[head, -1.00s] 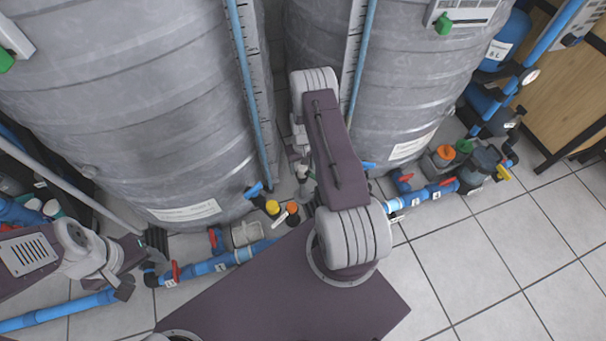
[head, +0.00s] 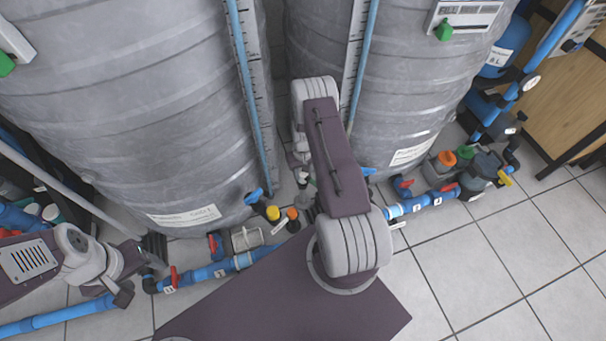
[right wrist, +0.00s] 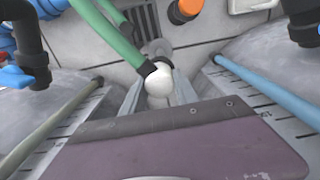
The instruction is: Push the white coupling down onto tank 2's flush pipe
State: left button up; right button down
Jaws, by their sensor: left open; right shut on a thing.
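In the right wrist view, a white rounded piece, likely the white coupling (right wrist: 159,86), sits between the two grey fingers of my right gripper (right wrist: 160,98), which is shut on it. A green hose (right wrist: 108,35) with a dark end meets it. A grey round part (right wrist: 157,48) shows just beyond; I cannot tell if it is the flush pipe or if it touches the coupling. In the head view my right arm hides most of this spot, between the left grey tank (head: 130,110) and the right grey tank (head: 400,70). My left gripper (head: 122,292) is open and empty, low at the left.
Blue pipes with red-handled valves (head: 217,272) run along the floor before the left tank. More blue piping (head: 428,201) and an orange-capped part (head: 446,158) stand before the right tank. Tiled floor (head: 510,260) is clear at right. Level gauges (right wrist: 70,110) flank the right gripper.

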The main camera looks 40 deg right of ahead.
jog(key=r+p, duration=0.1)
jog(key=r, duration=0.1)
jog(key=r+p, duration=0.2)
jog(key=shift+s+r, duration=0.2)
jog(key=shift+r, duration=0.15)
jog(key=s+d+r+p, duration=0.3)
jog(key=s+r+p, duration=0.2)
jog(key=s, duration=0.5)
jog(key=shift+s+d+r, duration=0.25)
jog(key=shift+s+r, duration=0.1)
jog(key=shift+r, duration=0.1)
jog(key=shift+m, duration=0.3)
